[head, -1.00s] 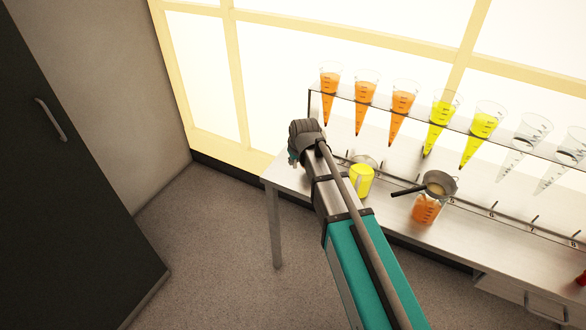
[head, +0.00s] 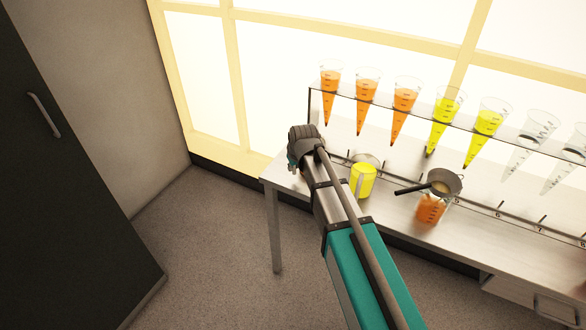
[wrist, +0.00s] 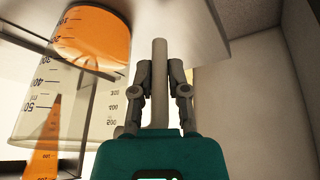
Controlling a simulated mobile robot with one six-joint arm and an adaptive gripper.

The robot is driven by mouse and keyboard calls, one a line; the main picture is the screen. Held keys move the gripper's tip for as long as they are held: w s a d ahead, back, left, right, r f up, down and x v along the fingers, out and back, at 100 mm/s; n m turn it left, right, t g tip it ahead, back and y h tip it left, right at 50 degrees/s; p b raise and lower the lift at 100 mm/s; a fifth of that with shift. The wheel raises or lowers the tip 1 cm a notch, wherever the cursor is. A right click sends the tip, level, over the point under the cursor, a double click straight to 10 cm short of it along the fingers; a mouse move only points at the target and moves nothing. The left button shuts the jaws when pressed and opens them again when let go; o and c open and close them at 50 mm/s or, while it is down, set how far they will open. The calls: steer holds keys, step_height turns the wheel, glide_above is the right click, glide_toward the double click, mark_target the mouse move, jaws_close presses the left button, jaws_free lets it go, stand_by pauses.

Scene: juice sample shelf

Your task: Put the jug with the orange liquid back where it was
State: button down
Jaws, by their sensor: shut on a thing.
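The clear jug with orange liquid (wrist: 93,40) fills the upper left of the wrist view, its scale marks showing on the wall. My gripper (wrist: 159,75) has its two fingers closed around a grey upright bar, which looks like the jug's handle (wrist: 159,60). Whether the jug's base touches the white table cannot be told.
On the table (head: 400,220) stand a yellow jug (head: 363,182) and another orange container (head: 431,208) with a dark-handled strainer (head: 443,182) on top. A rack (head: 420,115) of orange, yellow and clear cones (head: 406,95) runs behind. Floor lies open at the left.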

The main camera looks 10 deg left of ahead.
steer(key=shift+f, duration=0.1)
steer(key=c, duration=1.1)
jaws_free()
steer(key=o, duration=0.5)
steer(key=shift+c, duration=0.2)
steer(key=p+v, duration=1.1)
steer(key=v, duration=0.1)
